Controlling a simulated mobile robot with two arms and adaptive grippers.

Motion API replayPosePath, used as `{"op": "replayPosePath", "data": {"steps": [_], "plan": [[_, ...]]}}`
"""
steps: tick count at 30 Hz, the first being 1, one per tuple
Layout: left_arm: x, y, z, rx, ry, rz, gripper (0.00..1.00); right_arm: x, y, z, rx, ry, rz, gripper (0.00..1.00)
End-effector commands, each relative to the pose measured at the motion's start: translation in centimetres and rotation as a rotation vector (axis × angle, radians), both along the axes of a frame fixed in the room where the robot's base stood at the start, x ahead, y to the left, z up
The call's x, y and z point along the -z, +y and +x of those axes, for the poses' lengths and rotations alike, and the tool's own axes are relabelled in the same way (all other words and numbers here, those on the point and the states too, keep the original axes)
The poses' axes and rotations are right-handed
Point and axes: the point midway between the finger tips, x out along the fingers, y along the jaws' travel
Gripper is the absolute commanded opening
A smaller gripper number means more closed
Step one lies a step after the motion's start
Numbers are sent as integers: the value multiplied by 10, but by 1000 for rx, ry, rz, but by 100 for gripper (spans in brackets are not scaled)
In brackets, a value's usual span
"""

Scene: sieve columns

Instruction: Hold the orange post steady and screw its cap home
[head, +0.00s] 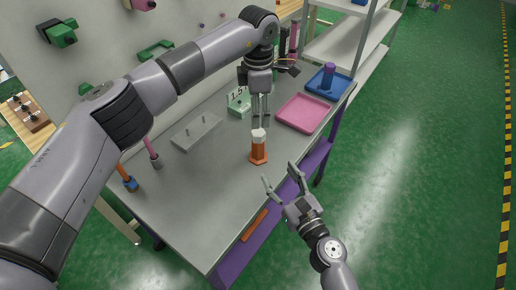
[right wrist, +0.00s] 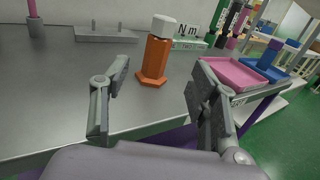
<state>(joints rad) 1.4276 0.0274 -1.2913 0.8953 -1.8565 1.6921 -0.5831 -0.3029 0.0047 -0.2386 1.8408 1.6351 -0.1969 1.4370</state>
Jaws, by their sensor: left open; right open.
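The orange post (head: 258,153) stands upright on the grey workbench, on a wider foot. A white cap (head: 259,135) sits on its top; how far it is screwed on cannot be told. In the right wrist view the post (right wrist: 154,59) and cap (right wrist: 163,27) appear beyond my fingers. My left gripper (head: 261,118) points down with open, empty fingers, its tips near and just above the cap in the picture. My right gripper (head: 280,173) is open and empty at the bench's front edge, its fingers pointing toward the post but apart from it.
A pink tray (head: 303,113) and a blue tray (head: 329,82) with a purple post lie to the right. A grey plate with pegs (head: 196,131), a pink post (head: 153,155) and a green sign block (head: 239,103) stand behind.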

Motion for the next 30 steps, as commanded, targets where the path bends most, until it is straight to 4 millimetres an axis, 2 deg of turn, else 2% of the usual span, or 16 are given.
{"op": "replayPosePath", "data": {"steps": [1,9,18,24,30], "plan": [[0,0,0,0,0,0,52,-1,5,11,-2,-3,0,55],[0,0,0,0,0,0,52,-1,28,61,0,-2,2,55],[0,0,0,0,0,0,52,0,49,108,1,1,2,55],[0,0,0,0,0,0,52,0,56,123,1,2,1,55],[0,0,0,0,0,0,52,0,57,126,0,0,0,55]]}}
